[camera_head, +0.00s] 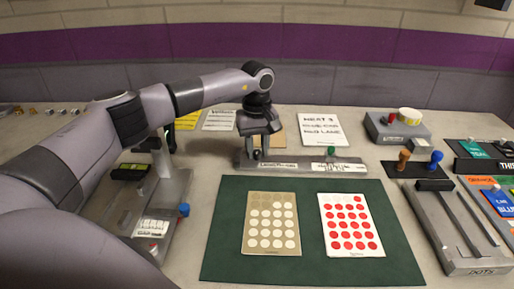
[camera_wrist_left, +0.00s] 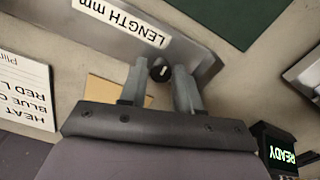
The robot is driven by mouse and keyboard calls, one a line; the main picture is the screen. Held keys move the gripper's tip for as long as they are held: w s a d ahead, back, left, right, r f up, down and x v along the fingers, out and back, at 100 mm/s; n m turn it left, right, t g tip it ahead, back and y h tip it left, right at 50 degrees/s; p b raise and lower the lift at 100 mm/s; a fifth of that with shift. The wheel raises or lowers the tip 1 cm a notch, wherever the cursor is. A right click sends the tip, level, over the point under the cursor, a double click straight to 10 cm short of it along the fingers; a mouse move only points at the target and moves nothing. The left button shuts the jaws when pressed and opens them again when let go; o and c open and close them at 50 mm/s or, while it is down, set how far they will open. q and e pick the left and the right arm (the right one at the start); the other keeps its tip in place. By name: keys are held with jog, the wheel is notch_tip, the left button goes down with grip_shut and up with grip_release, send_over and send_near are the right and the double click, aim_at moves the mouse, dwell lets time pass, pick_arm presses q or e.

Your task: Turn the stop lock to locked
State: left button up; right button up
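The stop lock looks like a small round black knob (camera_wrist_left: 160,73) with a white mark line, at the end of the grey length rail (camera_wrist_left: 105,35) in the left wrist view. My left gripper (camera_wrist_left: 160,82) points down with its two fingers apart, one on each side of the knob, with a visible gap. In the head view the left gripper (camera_head: 258,150) is over the left end of the rail (camera_head: 290,166) and largely hides the knob. I cannot read which setting the mark points to. My right gripper is not in view.
A green mat (camera_head: 312,268) with a tan dotted card (camera_head: 271,243) and a red-dotted card (camera_head: 351,245) lies in front of the rail. A green knob (camera_head: 331,150) is on the rail's right part. A display reading READY (camera_wrist_left: 281,154) stands nearby. A slotted grey track (camera_head: 450,255) is at right.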

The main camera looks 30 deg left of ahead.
aim_at(257, 152)
pick_arm(q)
jog(key=shift+o, duration=0.9)
notch_tip(257, 152, up, 7)
jog(key=shift+r, duration=0.1)
jog(key=shift+s, duration=0.1)
